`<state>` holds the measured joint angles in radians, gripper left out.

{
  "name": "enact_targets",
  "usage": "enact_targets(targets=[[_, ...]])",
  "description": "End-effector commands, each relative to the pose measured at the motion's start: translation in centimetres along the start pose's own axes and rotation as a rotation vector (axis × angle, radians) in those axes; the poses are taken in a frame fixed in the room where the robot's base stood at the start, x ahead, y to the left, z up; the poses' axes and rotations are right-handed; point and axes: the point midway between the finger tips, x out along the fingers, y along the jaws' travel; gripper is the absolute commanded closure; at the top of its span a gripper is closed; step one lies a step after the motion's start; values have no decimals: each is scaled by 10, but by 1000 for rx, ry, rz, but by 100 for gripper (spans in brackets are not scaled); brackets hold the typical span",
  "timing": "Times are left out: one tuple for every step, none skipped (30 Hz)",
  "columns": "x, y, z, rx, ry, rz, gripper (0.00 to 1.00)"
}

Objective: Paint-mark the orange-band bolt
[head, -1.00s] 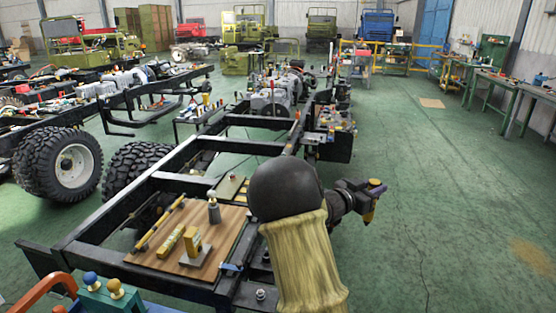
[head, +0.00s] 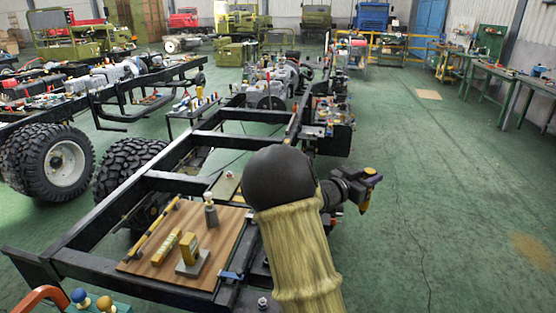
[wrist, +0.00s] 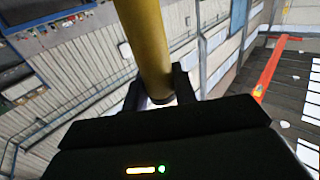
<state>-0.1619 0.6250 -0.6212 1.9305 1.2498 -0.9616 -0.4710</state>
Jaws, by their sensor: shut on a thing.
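My gripper (head: 371,185) is out to the right of the black chassis frame (head: 225,140), above the green floor. It is shut on a yellow cylinder (wrist: 148,40), likely a paint marker, which fills the space between the dark fingers in the wrist view. In the head view, the yellow end of this marker (head: 364,205) points down below the gripper. I cannot make out an orange-band bolt in either view. My arm hides part of the frame's right rail.
A wooden board (head: 219,266) on the frame bears a yellow block on a grey base (head: 191,250), a grey post (head: 210,212) and yellow bars. Large tyres (head: 50,162) stand at left. Workbenches (head: 500,75) line the right wall. The floor at right is open.

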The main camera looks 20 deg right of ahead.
Motion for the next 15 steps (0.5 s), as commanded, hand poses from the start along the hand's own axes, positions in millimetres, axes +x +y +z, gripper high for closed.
enact_targets(targets=[[-1,-1,0,0,0,-1,96],[-1,-1,0,0,0,-2,96],[-2,-2,1,-1,0,-4,96],[-3,-2,2,-1,0,-7,96],[-4,-4,4,-2,0,-11,96],[-7,-6,8,-4,-1,-19,96],[-10,-9,12,-4,-1,-28,96],[-14,-12,17,-5,-1,-41,96],[-20,-17,26,-6,-2,-61,96],[-26,-21,33,-9,-2,-82,96],[-33,-26,41,-8,-3,-105,96],[-43,-32,53,-11,-4,-143,96],[-51,-38,62,-12,-3,-176,96],[-60,-43,72,-12,-4,-212,96],[-72,-49,86,-14,-4,-264,96]])
